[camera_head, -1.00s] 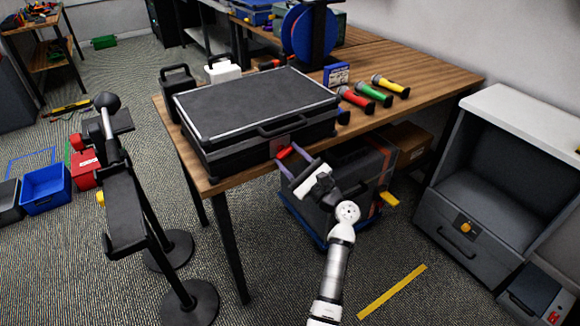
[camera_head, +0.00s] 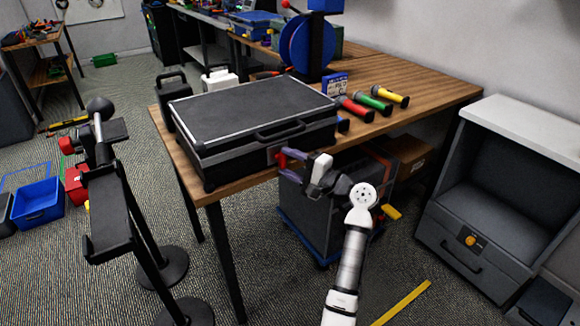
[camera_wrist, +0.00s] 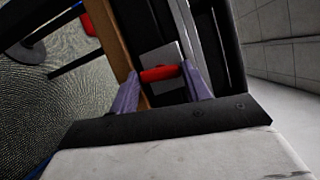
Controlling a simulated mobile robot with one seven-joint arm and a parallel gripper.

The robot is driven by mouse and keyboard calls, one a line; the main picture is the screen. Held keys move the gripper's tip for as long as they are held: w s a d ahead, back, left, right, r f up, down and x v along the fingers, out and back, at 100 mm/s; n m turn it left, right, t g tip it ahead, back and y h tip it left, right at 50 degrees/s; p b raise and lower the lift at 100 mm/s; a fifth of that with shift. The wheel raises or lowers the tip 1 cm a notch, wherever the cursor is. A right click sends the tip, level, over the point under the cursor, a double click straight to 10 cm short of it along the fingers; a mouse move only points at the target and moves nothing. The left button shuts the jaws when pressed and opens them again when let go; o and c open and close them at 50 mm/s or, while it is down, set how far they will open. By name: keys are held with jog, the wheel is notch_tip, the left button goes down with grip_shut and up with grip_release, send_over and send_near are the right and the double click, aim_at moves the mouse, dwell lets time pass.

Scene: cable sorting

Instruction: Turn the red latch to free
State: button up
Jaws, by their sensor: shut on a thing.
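A black case (camera_head: 250,115) lies flat on the wooden table, its handle side facing my arm. The red latch (camera_wrist: 160,74) is a short bar in front of a grey plate (camera_wrist: 163,56) on the case's front. The latch also shows in the head view (camera_head: 281,160), partly hidden by my fingers. My gripper (camera_wrist: 159,78) has purple fingers, one at each end of the red bar, and is shut on it. My wrist is in front of the case, above the table's front edge.
Red, green and yellow handled tools (camera_head: 372,104) lie right of the case. A blue spool (camera_head: 306,48) stands behind it. A grey wheeled bin (camera_head: 318,215) is under the table below my arm. A black stand (camera_head: 125,215) is at the left.

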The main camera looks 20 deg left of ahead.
jog(key=shift+n+g, duration=0.3)
jog(key=shift+n, duration=0.4)
jog(key=shift+h, duration=0.3)
jog(key=o, duration=1)
jog(key=b+v, duration=0.1)
jog(key=v, duration=1.3)
jog(key=shift+b, duration=0.35)
jog(key=shift+a, duration=0.1)
